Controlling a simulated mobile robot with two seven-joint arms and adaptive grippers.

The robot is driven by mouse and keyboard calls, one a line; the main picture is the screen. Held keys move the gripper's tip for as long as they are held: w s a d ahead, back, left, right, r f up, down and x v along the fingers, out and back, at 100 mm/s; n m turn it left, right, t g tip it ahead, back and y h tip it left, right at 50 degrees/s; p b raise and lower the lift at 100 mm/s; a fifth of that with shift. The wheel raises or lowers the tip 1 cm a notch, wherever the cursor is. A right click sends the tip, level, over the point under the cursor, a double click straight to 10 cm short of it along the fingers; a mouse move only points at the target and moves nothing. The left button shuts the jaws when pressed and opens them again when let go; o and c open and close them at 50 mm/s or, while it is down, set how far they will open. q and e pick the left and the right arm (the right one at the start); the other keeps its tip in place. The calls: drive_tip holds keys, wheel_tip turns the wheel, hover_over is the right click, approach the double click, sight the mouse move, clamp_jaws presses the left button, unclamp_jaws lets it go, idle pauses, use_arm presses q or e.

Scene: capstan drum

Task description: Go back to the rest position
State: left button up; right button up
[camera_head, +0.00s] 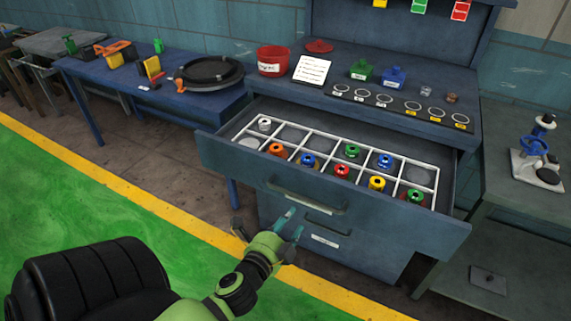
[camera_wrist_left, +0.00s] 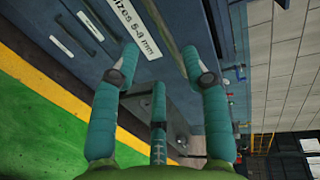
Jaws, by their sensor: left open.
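My left gripper (camera_head: 291,224) is open and empty in the head view, in front of the open drawer (camera_head: 340,225) of the blue workbench, close to the drawer handle (camera_head: 307,197) and below it. In the left wrist view its teal fingers (camera_wrist_left: 160,62) are spread apart with nothing between them; a drawer front with a "sizes 5-8 mm" label (camera_wrist_left: 137,28) lies beyond the fingertips. I cannot tell whether any finger touches the drawer front. My right gripper is not in view.
The pulled-out drawer holds a white divider (camera_head: 330,150) with coloured spools in several compartments. A red bin (camera_head: 272,60) and a label mat (camera_head: 400,105) are on the bench top. A blue table (camera_head: 110,75) stands left, a grey stand (camera_head: 525,225) right.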

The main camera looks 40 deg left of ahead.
use_arm(q)
drive_tip(key=shift+s+d+r, duration=0.15)
drive_tip(key=shift+s, duration=0.5)
drive_tip(key=s+d+f+n+g+h, duration=0.1)
drive_tip(key=s+d+f+n+g, duration=0.15)
drive_tip(key=f, duration=0.65)
drive_tip(key=s+d+f+n+g+h, duration=0.1)
drive_tip(key=s+f+g, duration=0.15)
drive_tip(key=f, duration=0.65)
drive_tip(key=s+d+f+n+g, duration=0.1)
drive_tip(key=s+f+n+g, duration=0.15)
drive_tip(key=f, duration=0.65)
drive_tip(key=s+d+f+n+g+h, duration=0.1)
drive_tip(key=s+d+f+n+g, duration=0.1)
drive_tip(key=s+f, duration=0.6)
drive_tip(key=s+d+f+n+g, duration=0.1)
drive_tip(key=s+f+n+g, duration=0.3)
drive_tip(key=s+f, duration=0.5)
drive_tip(key=s, duration=0.7)
drive_tip(key=shift+d+n+g+h, duration=0.35)
drive_tip(key=shift+d+n+h, duration=0.05)
